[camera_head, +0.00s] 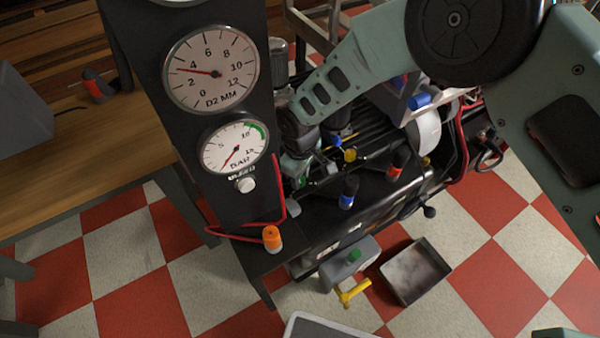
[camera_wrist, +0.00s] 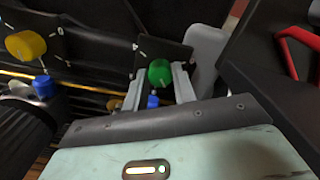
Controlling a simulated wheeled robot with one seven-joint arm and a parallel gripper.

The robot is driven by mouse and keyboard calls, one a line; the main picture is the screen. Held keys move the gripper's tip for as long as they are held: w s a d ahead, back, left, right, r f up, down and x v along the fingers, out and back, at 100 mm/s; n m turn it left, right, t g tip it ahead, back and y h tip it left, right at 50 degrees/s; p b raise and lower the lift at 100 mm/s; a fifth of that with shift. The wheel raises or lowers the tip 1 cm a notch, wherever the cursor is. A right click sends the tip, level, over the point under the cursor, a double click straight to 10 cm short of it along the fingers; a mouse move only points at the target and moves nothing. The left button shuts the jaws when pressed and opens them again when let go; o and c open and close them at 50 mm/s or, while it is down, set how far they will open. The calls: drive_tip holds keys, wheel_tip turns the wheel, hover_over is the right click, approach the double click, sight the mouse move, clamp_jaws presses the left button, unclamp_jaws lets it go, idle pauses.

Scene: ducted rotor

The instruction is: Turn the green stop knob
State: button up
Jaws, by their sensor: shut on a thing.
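The green stop knob (camera_wrist: 160,72) is a round green cap, seen in the wrist view between the tips of my two pale fingers. My gripper (camera_wrist: 159,80) is shut on it, one finger on each side. The knob sits in front of a dark plate with small white marks near it. In the head view my gripper (camera_head: 296,170) reaches down beside the dark gauge panel.
The gauge panel (camera_head: 212,140) stands close left of my gripper. A grey box (camera_head: 340,270) and an open tray (camera_head: 442,258) are lower right.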

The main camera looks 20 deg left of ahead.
drive_tip(key=m, duration=0.3)
drive_tip(key=shift+r+m, duration=0.1)
drive_tip(key=shift+m, duration=0.3)
drive_tip(key=shift+m+p, duration=0.45)
drive_tip(key=shift+m, duration=1.35)
drive_tip(key=o, duration=1)
wheel_tip(320, 180, up, 17)
drive_tip(key=p, duration=0.2)
drive_tip(key=shift+r, duration=0.15)
drive_tip(key=shift+r, duration=0.1)
